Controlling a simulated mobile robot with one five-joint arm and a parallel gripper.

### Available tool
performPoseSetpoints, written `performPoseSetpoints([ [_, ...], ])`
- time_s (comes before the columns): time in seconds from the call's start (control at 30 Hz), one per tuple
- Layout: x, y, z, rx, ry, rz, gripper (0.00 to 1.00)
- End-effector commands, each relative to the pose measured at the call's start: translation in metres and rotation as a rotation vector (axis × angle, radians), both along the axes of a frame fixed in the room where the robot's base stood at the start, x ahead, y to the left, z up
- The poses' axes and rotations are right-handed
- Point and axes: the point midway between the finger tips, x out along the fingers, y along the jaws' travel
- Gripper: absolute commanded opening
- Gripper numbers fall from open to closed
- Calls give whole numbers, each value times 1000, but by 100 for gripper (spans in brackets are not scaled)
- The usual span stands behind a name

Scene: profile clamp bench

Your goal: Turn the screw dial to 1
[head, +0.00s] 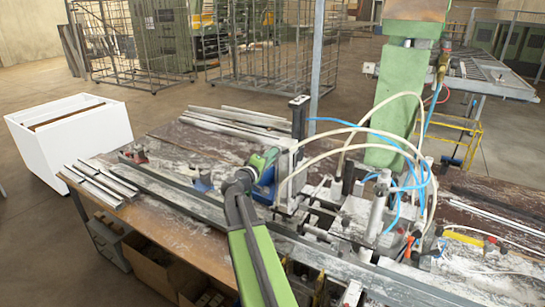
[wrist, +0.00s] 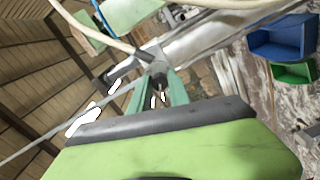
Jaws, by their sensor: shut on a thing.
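My gripper (head: 262,162) has teal fingers and sits at the clamp unit in the middle of the bench. In the wrist view, my gripper (wrist: 160,92) is closed around a small dark round part (wrist: 158,80) at the end of a metal rod. I take this part to be the screw dial. The fingers cover much of it, and no number can be read on it. In the head view the dial is hidden behind my gripper. A blue part (head: 264,192) of the clamp unit shows just below the fingers.
The bench (head: 165,222) carries long metal profiles (head: 100,182) at its left end. Pale and blue hoses (head: 350,128) arch over the clamps right of my gripper. A green machine column (head: 396,95) stands behind. A white box (head: 70,132) stands on the floor at left.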

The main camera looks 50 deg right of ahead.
Motion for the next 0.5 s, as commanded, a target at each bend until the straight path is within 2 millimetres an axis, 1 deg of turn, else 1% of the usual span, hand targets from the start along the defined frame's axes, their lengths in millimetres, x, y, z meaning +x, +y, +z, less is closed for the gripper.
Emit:
performPoseSetpoints([
  [0.27, 1, 2, -2, 5, -3, 2, 0],
  [0.3, 1, 2, -2, 5, -3, 2, 24],
  [0.47, 1, 2, -1, 4, -2, 2, 44],
  [0.5, 1, 2, -1, 3, -2, 2, 44],
])
